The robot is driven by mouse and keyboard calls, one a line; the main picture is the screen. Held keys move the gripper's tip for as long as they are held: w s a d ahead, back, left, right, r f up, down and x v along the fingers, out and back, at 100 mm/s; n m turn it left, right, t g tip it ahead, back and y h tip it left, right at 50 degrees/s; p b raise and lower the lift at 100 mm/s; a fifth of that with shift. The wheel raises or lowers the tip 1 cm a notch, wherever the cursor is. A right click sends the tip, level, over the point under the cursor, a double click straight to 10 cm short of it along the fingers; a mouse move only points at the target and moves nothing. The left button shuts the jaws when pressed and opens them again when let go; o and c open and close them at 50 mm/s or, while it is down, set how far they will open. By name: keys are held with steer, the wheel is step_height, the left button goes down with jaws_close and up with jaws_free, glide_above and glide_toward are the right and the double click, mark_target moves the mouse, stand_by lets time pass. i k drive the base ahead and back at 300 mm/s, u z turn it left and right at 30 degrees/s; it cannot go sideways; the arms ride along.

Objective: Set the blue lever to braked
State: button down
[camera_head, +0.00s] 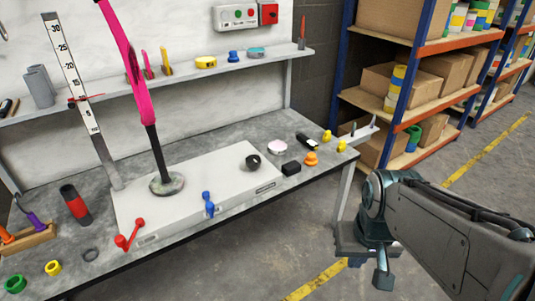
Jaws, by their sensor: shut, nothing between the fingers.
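The blue lever (208,204) stands at the front edge of a pale base plate (200,178) on the workbench, near the middle of the picture. Its handle points up and leans slightly left. Any markings for its positions are too small to read. My gripper (383,278) hangs at the right, beyond the bench's right end and over the floor. It points down, is shut and empty, and is well apart from the lever.
A red lever (129,236) tilts near the plate's front left corner. A pink frame (133,70) on a dark post rises from the plate. A black knob (253,162), black block (291,168) and orange knob (311,159) lie right of the blue lever. Shelving (405,90) stands behind right.

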mark_target(210, 208)
steer(key=z, duration=0.15)
steer(key=i, duration=1.1)
steer(key=u, duration=1.95)
